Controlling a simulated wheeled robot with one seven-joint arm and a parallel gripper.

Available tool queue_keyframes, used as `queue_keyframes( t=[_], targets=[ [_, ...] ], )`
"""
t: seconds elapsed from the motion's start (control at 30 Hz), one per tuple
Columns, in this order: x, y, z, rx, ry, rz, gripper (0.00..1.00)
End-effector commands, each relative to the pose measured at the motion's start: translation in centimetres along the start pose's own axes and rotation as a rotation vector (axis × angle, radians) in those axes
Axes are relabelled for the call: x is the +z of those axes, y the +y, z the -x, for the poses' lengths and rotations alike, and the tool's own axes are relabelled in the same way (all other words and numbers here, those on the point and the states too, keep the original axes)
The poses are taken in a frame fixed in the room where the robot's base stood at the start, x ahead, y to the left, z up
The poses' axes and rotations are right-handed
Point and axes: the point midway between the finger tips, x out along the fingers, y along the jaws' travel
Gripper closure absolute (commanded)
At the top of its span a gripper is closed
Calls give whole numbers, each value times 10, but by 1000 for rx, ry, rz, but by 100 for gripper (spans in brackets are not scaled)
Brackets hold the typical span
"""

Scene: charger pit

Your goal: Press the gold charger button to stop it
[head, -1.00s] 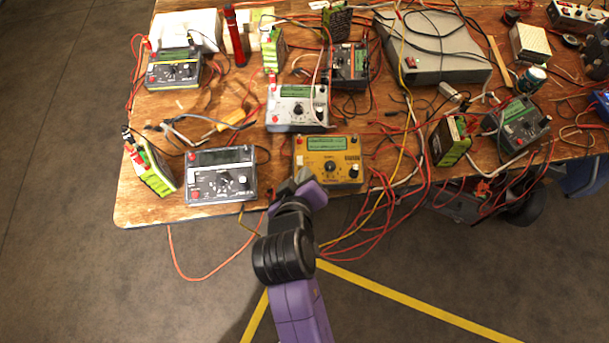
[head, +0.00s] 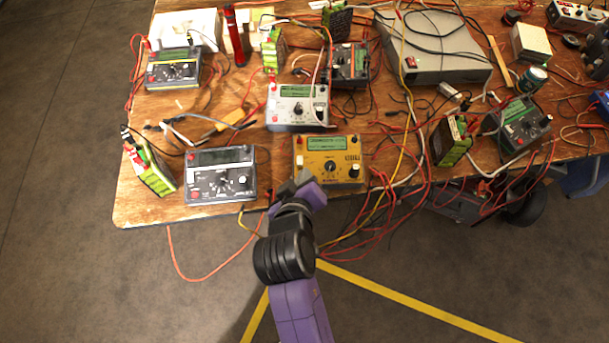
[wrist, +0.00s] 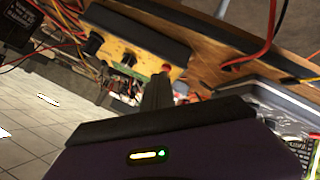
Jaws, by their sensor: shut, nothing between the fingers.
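The gold charger (head: 346,173) stands at the table's front edge in the head view, with a lit green screen and a dark central knob. My gripper (head: 302,178) is at its lower left corner, shut and empty, and hides part of that corner. In the wrist view the gold charger (wrist: 122,53) lies beyond my gripper (wrist: 160,75), tilted in the picture. A red button (wrist: 166,68) on its face shows right by the fingertips. I cannot tell whether the fingertips touch it.
A dark grey charger (head: 222,187) stands just left of the gold one, and a silver charger (head: 297,117) behind it. Red and yellow cables (head: 385,205) hang over the table edge on the right. The floor in front is clear.

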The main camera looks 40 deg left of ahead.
Motion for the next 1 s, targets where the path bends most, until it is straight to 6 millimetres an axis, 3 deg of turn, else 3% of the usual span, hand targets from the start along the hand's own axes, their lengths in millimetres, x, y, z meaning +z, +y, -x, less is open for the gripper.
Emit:
queue_keyframes(
  t=[0.57, 1.0],
  targets=[
    [2, -2, -2, 0, -2, 0, 100],
    [-6, 7, 9, -1, -1, 0, 100]
  ],
)
